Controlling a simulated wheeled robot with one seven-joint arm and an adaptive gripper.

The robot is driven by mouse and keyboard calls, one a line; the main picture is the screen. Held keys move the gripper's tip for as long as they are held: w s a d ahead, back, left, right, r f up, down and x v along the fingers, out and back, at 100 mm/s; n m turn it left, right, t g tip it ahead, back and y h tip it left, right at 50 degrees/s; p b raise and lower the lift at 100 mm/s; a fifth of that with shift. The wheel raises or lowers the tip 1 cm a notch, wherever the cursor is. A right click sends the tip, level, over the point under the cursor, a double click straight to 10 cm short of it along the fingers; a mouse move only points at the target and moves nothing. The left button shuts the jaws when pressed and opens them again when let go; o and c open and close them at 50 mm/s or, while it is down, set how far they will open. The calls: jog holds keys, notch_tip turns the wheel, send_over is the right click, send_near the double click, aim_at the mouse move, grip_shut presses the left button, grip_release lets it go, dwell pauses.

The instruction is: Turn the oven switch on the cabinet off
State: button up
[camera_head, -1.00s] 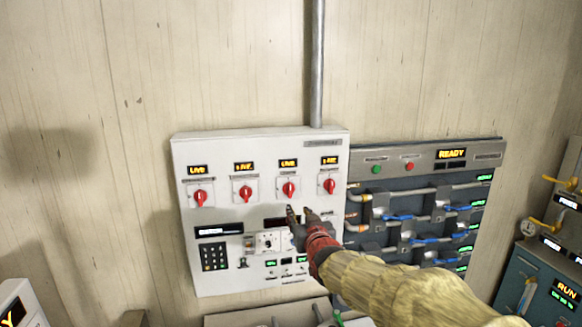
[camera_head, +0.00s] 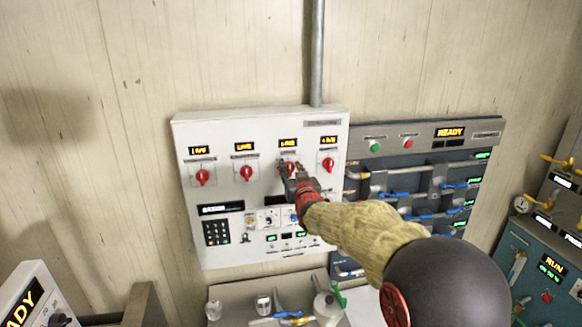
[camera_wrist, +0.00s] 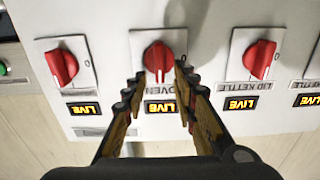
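The oven switch is a red rotary knob (camera_wrist: 158,60) on a white plate, with its label partly hidden but ending in "OVEN" and a lit "LIVE" display (camera_wrist: 161,107) beside it. In the head view, the knob (camera_head: 290,168) is third from the left in the top row of the white cabinet (camera_head: 190,135). My gripper (camera_wrist: 158,76) is open, with one fingertip on each side of the knob; it also shows in front of the knob in the head view (camera_head: 288,170). I cannot tell whether the fingertips touch the knob.
Similar red knobs flank it: one labelled "LID KETTLE" (camera_wrist: 262,60) and another (camera_wrist: 62,67) on the opposite side. A grey panel with pipes and blue handles (camera_head: 420,135) stands to the right.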

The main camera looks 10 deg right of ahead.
jog(key=shift+w, duration=0.1)
jog(key=shift+c, duration=0.7)
grip_shut()
